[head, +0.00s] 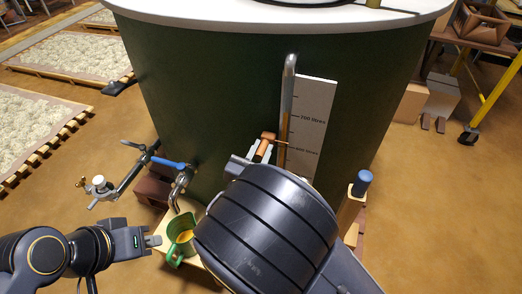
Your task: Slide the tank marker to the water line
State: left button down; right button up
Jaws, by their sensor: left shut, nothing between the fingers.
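The copper-coloured tank marker (268,137) sits low beside the sight tube (290,72) on the dark green tank (210,90). Its thin pointer reaches across the tube. Amber liquid (285,112) shows in the tube, and its top is above the marker. A white scale plate (313,115) stands right of the tube. My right gripper (262,151) is at the marker, with its fingers on either side of the marker's knob; whether they press on it is unclear. My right arm hides the lower tank. My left gripper (155,241) is shut and empty, left of a green jug (181,232).
The jug with yellow liquid stands on a wooden stand below a tap (178,190). A blue-handled valve pipe (170,162) sticks out at left. A blue-capped post (361,182) is right of my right arm.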

grip_shut()
notch_tip(320, 180, up, 9)
jog(key=p, duration=0.7)
jog(key=shift+r, duration=0.1)
jog(key=o, duration=0.7)
grip_release()
jog(key=shift+c, duration=0.2)
jog(key=v, duration=0.7)
jog(key=shift+s+a, duration=0.15)
jog(key=shift+s, duration=0.25)
jog(key=shift+f, duration=0.2)
